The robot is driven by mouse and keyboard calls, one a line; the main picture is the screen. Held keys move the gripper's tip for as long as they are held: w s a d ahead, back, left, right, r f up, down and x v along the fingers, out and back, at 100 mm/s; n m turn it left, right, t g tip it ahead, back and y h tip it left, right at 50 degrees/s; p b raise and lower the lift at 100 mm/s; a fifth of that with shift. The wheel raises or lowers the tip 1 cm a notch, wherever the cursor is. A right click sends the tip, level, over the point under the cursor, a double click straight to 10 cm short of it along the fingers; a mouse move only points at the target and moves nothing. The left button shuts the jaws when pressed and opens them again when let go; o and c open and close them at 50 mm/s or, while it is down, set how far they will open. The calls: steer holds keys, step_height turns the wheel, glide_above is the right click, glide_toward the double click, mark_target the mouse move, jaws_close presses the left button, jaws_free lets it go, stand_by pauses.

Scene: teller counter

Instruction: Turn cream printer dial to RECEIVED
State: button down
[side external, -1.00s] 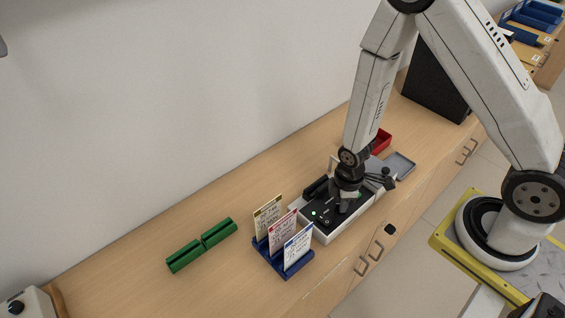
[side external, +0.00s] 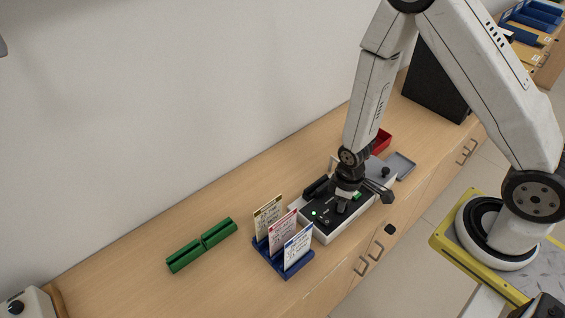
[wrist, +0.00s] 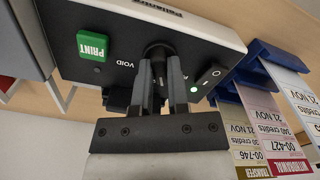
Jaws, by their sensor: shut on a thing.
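The cream printer (side external: 328,236) is a pale box with a dark top panel on the counter, and it fills the upper part of the wrist view (wrist: 222,32). Its black round dial (wrist: 158,50) is between my fingers and partly hidden by them. My gripper (side external: 342,208) points down over the panel, and in the wrist view (wrist: 161,72) its fingers are shut on the dial. The word VOID shows beside the dial. The RECEIVED label and the dial's pointer cannot be made out.
A green PRINT button (wrist: 92,46) and a black rocker switch (wrist: 208,80) flank the dial. A blue holder (side external: 287,273) with several cards stands close left of the printer. A grey tray (side external: 404,167) and red bin (side external: 383,139) are behind.

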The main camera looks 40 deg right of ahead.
steer(key=m, duration=0.4)
steer(key=shift+m, duration=0.4)
steer(key=c, duration=0.6)
jaws_free()
steer(key=shift+r, duration=0.1)
steer(key=shift+r, duration=3.8)
steer(key=shift+r, duration=0.15)
